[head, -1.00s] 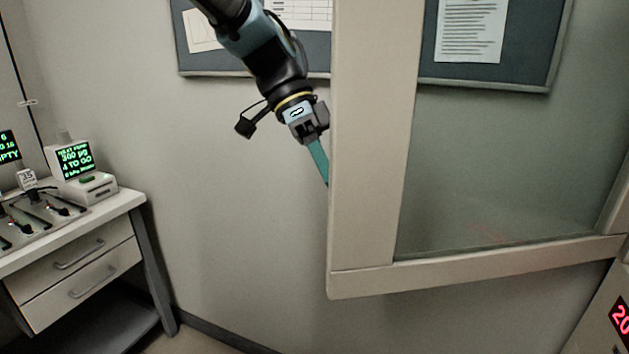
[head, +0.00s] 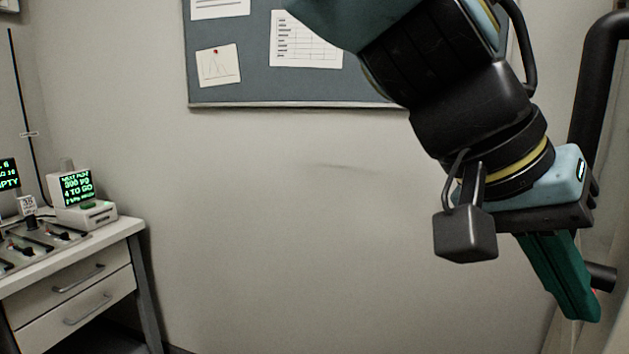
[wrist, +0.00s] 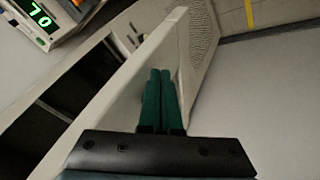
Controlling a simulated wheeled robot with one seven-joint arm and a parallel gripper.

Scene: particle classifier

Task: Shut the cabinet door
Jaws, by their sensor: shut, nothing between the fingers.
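The cabinet door (head: 606,225) shows only as a pale strip at the right edge of the head view, seen at a steep slant. A thick black bar handle (head: 598,75) stands out from it, partly behind my gripper. My gripper (head: 580,316) is shut and empty, its green fingers pointing down beside the door. In the wrist view the closed fingers (wrist: 160,75) lie over a pale slanted panel with a long light edge (wrist: 125,75), which looks like the door. I cannot tell whether the fingers touch it. Most of the door is out of view.
A bench with drawers (head: 70,290) stands at the left, bearing a small green-lit screen device (head: 80,195). A pinboard (head: 270,85) hangs on the back wall. The wall and space between bench and arm are clear. A green readout (wrist: 42,30) shows in the wrist view.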

